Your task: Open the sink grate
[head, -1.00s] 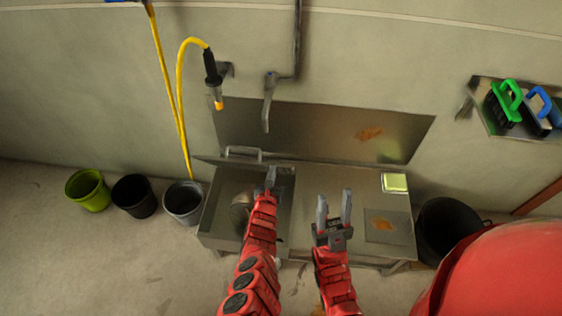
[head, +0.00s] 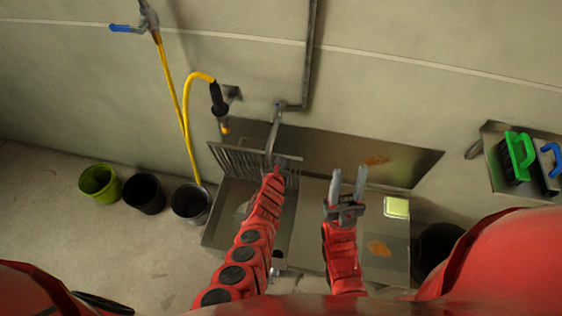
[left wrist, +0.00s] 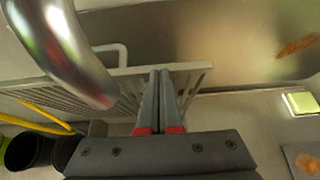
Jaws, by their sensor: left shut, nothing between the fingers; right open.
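The slatted metal sink grate (head: 232,160) stands tilted up at the back of the sink basin (head: 226,207), and the basin below it is uncovered. In the left wrist view the grate (left wrist: 75,103) spans behind the fingers, with a pale handle (left wrist: 122,50) on its top edge. My left gripper (head: 277,163) is shut and empty near the grate's right end; it shows in the left wrist view (left wrist: 160,75) in front of the slats. I cannot tell whether it touches them. My right gripper (head: 348,172) is open and empty above the counter.
The tap spout (head: 272,148) hangs close to my left gripper and fills the upper left of the left wrist view (left wrist: 75,50). A yellow hose (head: 187,125) hangs left. A yellow-green sponge (head: 397,207) lies on the right counter. Several buckets (head: 143,193) stand on the floor.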

